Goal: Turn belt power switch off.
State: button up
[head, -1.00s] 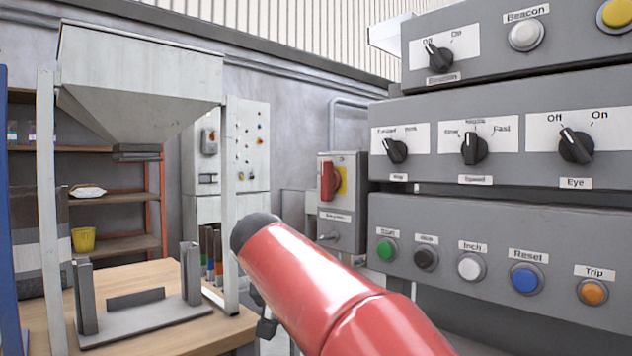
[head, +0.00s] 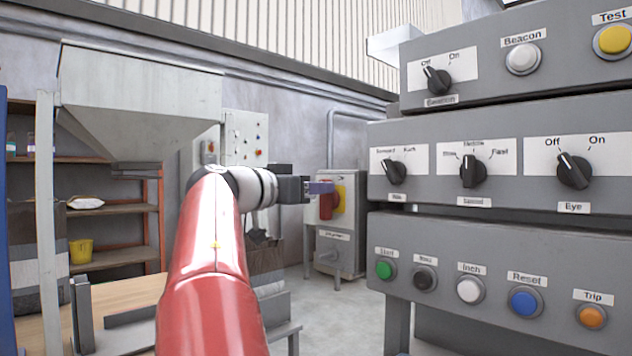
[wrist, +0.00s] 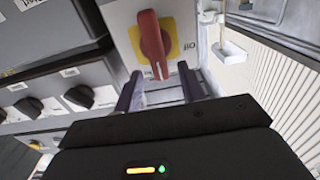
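The belt power switch is a red rotary handle (head: 326,206) on a yellow plate, on the front of a grey box. In the head view the handle stands roughly upright, partly behind my gripper (head: 320,187). In the wrist view the red handle (wrist: 152,45) points along the picture's height, with a partly readable "Off" label to its right.
A grey control panel (head: 470,235) with knobs and coloured buttons stands close on the right. A hopper (head: 140,95) and a wooden bench stand at left. Shelves with a yellow bucket (head: 81,250) are behind. Open floor shows below the switch box.

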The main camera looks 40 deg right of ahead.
jog(key=shift+d, duration=0.55)
jog(key=shift+c, duration=0.3)
grip_shut()
